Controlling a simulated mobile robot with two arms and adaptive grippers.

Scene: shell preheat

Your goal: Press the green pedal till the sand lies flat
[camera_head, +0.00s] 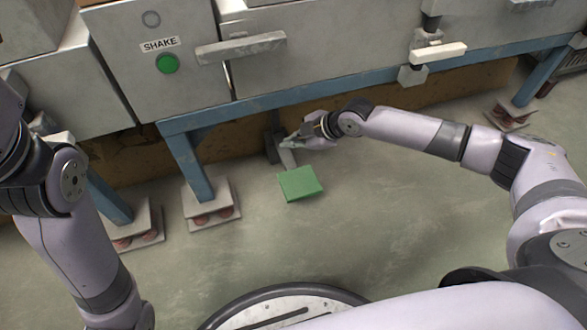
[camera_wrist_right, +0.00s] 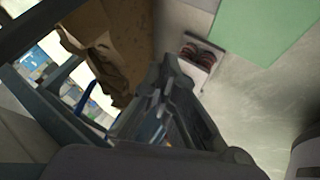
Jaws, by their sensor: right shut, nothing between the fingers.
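The green pedal (camera_head: 300,184) is a flat plate low over the floor in front of the blue frame, joined by a grey bar to a dark bracket (camera_head: 271,147). It also shows at the top right of the right wrist view (camera_wrist_right: 262,28). My right gripper (camera_head: 288,142) is shut and empty, behind the green plate and close above its grey bar; I cannot tell if they touch. Its dark fingers also show in the right wrist view (camera_wrist_right: 175,105). My left arm shows at the left, but its gripper is not clearly in view. No sand is visible.
A grey machine with a SHAKE label (camera_head: 159,44) and a green button (camera_head: 167,64) stands on a blue frame (camera_head: 190,165). Its feet rest on pads (camera_head: 211,208) left of the pedal. A rusty brown wall (camera_head: 140,160) runs behind. The floor around the pedal is clear.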

